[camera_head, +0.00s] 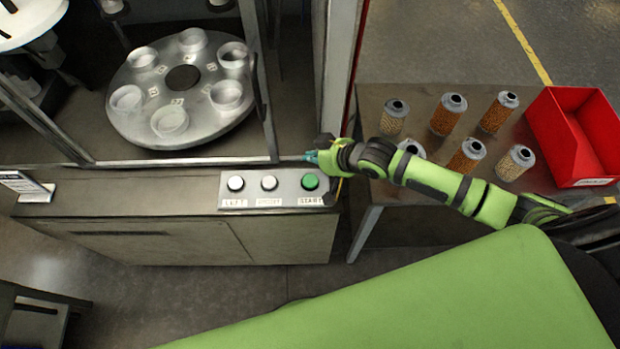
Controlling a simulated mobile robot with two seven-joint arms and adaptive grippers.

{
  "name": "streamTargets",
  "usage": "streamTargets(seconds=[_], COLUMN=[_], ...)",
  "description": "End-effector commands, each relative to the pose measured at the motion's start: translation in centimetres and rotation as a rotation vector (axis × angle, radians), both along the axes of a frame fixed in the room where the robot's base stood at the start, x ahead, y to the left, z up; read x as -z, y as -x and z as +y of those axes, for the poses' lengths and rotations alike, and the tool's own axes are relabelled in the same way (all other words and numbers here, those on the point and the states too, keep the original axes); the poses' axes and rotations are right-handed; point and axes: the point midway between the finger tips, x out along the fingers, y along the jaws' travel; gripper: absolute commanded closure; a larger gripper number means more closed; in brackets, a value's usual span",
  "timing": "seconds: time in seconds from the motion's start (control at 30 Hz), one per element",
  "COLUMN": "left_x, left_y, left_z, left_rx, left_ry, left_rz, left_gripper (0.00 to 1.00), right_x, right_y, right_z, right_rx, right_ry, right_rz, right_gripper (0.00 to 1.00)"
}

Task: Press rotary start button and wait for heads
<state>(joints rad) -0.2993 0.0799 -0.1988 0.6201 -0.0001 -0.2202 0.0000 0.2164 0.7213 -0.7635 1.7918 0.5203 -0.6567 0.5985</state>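The start button (310,182) is green and sits at the right end of a grey button panel (290,201), above a label reading START. My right gripper (314,156) is just behind and above the green button, at the machine's front edge. A small visible gap separates them in the picture; I cannot tell its height or whether its fingers are open. The round metal rotary table (183,77) carries several pale cups behind the machine's frame. Parts of the machine's upper fittings show at the top left; I cannot tell which are the heads. My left gripper is not in view.
Two white buttons, one (236,183) above LEFT and another (269,183), share the panel. A vertical frame post (341,70) stands close to my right gripper. The side table (372,100) holds several filter cartridges (447,113) and a red bin (556,150).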

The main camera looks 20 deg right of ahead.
Motion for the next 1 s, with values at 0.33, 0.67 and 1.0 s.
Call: streamTargets(seconds=[0.33,0.67,1.0], left_x=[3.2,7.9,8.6], left_y=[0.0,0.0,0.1], left_z=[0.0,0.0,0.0], left_rx=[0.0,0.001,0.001], left_ry=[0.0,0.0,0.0], left_rz=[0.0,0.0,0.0], left_gripper=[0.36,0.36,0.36], right_x=[2.9,7.1,8.8], right_y=[0.0,0.1,0.0], right_z=[0.0,0.0,0.0], right_rx=[-0.001,0.0,-0.001], right_ry=[0.001,0.002,0.001], right_rz=[-0.001,0.0,-0.002], right_gripper=[1.0,1.0,1.0])
